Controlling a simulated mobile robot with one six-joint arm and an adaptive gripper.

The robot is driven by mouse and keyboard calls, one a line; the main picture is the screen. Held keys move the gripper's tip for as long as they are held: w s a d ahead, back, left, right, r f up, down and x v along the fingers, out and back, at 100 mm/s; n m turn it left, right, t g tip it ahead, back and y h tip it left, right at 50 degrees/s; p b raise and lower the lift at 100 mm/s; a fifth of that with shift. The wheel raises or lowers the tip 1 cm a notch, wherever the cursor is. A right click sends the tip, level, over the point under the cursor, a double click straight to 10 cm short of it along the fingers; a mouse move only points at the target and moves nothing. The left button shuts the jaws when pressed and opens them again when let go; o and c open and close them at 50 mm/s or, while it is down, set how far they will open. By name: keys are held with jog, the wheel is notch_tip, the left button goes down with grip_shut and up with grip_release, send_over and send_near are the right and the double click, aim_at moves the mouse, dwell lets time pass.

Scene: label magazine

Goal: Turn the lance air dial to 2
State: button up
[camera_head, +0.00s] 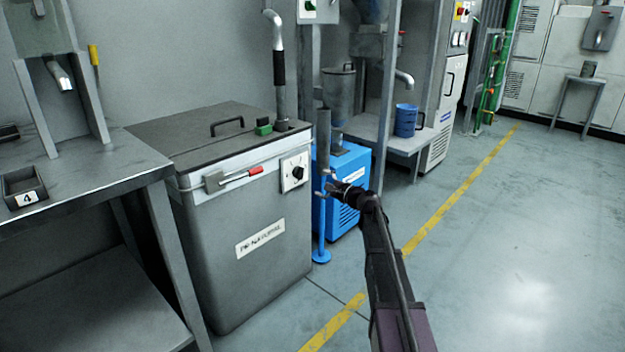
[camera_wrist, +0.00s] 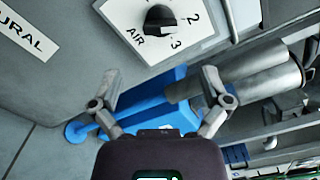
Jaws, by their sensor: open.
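The lance air dial (camera_head: 298,172) is a black knob on a white plate at the upper right of the grey cabinet's front. In the wrist view the knob (camera_wrist: 160,19) is at the top, with the marks 2, 3 and AIR beside it. A small pale line shows on the knob's lower edge; I cannot tell surely which mark it points at. My gripper (camera_head: 328,188) is open and empty, to the right of the dial in the head view. In the wrist view its spread fingers (camera_wrist: 160,85) are below the plate, apart from the knob.
The grey cabinet (camera_head: 250,280) has a red-handled latch (camera_head: 240,177) left of the dial. A blue machine (camera_head: 350,170) and a grey upright pipe (camera_head: 323,140) stand close beside my gripper. A metal bench (camera_head: 90,205) is at the left. Open floor (camera_head: 500,260) lies at the right.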

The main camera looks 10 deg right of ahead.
jog(key=shift+v, duration=1.45)
jog(key=shift+a, duration=0.1)
jog(key=s+a+f+n+g+h+p, duration=0.1)
jog(key=s+a+f+n+g+p, duration=0.1)
jog(key=s+a+n+g+p, duration=0.5)
jog(key=s+a+f+n+g+h+p, duration=0.2)
jog(key=s+a+n, duration=0.2)
jog(key=s, duration=0.7)
jog(key=s+d+r+n+g+h+p, duration=0.1)
jog(key=s+d+n+g+h+p, duration=0.2)
jog(key=s, duration=0.6)
jog(key=s+d+r+n+g+h+p, duration=0.1)
jog(key=s+n+g+h+p, duration=0.3)
jog(key=s, duration=0.6)
notch_tip(320, 180, up, 37)
jog(key=m+t+p, duration=0.1)
jog(key=p, duration=3.6)
jog(key=shift+w+h+p, duration=0.3)
jog(key=shift+p, duration=0.05)
jog(key=shift+a, duration=0.1)
